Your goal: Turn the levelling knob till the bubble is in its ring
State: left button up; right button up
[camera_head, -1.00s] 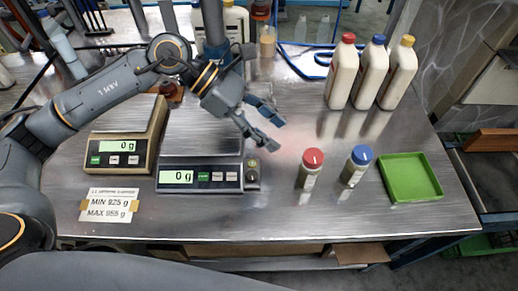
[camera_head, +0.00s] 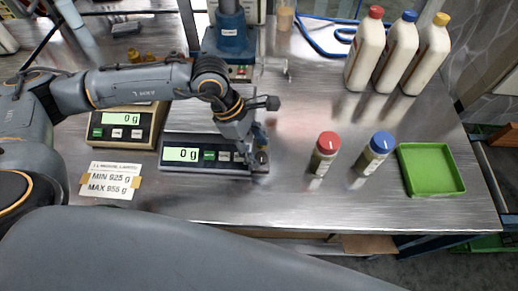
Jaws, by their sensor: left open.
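The dark scale (camera_head: 207,168) reads 0 g on a green display. At its right end is the small dark levelling knob (camera_head: 262,158), partly covered by my left gripper (camera_head: 258,150). My left gripper points down over this end of the scale with its fingers open, close around or just above the knob; I cannot tell whether they touch it. The bubble level and its ring are hidden behind the gripper, so the bubble's place cannot be read. My right gripper is not in view.
A tan scale (camera_head: 122,133) reading 0 g stands left, with a MIN/MAX card (camera_head: 110,181) before it. Right are a red-capped bottle (camera_head: 323,158), a blue-capped bottle (camera_head: 373,158) and a green tray (camera_head: 431,168). White bottles (camera_head: 395,58) stand behind; the front right table is clear.

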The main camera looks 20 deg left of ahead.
aim_at(262, 158)
pick_arm(q)
jog(key=shift+x, duration=1.05)
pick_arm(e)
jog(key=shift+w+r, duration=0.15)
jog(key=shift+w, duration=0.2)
pick_arm(q)
grip_shut()
jog(key=shift+w+f+m+b, duration=0.15)
jog(key=shift+f+m+b, duration=0.2)
jog(key=shift+b, duration=0.4)
jog(key=shift+r+m, duration=0.15)
jog(key=shift+m, duration=0.1)
jog(key=shift+r, duration=0.2)
grip_release()
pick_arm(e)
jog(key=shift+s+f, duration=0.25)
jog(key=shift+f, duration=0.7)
